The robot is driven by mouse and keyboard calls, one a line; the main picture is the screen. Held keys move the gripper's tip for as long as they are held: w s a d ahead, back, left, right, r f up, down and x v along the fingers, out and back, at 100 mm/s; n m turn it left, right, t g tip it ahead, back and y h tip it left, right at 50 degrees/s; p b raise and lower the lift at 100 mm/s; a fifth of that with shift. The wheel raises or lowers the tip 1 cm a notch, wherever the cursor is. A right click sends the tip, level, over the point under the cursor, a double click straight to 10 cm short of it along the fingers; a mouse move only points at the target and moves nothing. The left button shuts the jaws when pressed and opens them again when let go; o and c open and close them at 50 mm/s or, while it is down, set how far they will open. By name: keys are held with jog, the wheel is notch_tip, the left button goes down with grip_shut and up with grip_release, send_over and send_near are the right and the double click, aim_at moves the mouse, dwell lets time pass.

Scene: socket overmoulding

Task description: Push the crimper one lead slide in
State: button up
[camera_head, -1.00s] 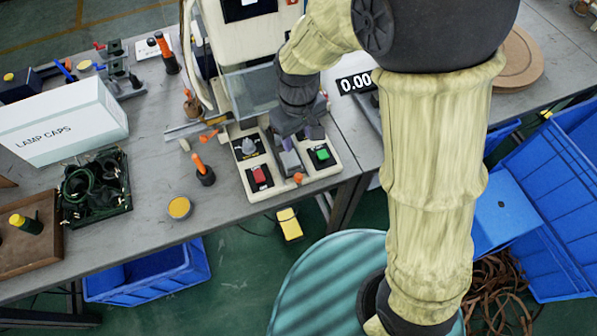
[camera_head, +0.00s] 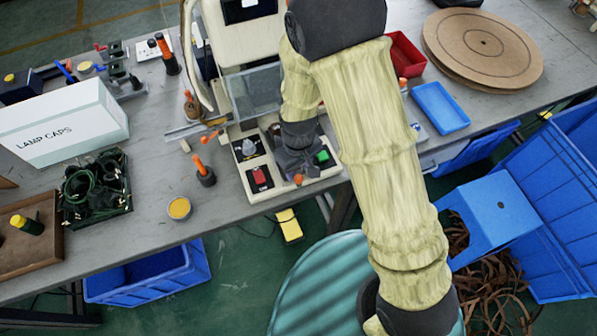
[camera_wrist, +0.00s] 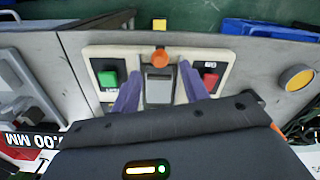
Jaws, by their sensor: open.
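The crimper (camera_head: 262,188) has a cream base with a red and a green button. Between the buttons sits a grey lead slide (camera_wrist: 158,88) with an orange knob (camera_wrist: 160,57) at its outer end. The knob also shows in the head view (camera_head: 298,179). My gripper (camera_wrist: 160,76) is open and empty, its purple fingers either side of the grey slide in the wrist view. I cannot tell whether they touch it. In the head view my gripper (camera_head: 297,167) hides most of the slide, just behind the knob.
A clear guard (camera_head: 256,90) stands behind the base. An orange-handled tool (camera_head: 203,171) and a round yellow-topped tin (camera_head: 179,208) are to the left. A blue tray (camera_head: 440,107) and red bin (camera_head: 403,58) lie to the right. A yellow pedal (camera_head: 289,226) is on the floor.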

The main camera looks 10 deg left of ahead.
aim_at(298, 176)
notch_tip(298, 176, down, 4)
jog(key=shift+w+r, duration=0.15)
jog(key=shift+r, duration=0.05)
jog(key=shift+s, duration=0.3)
jog(key=shift+w, duration=0.15)
grip_shut()
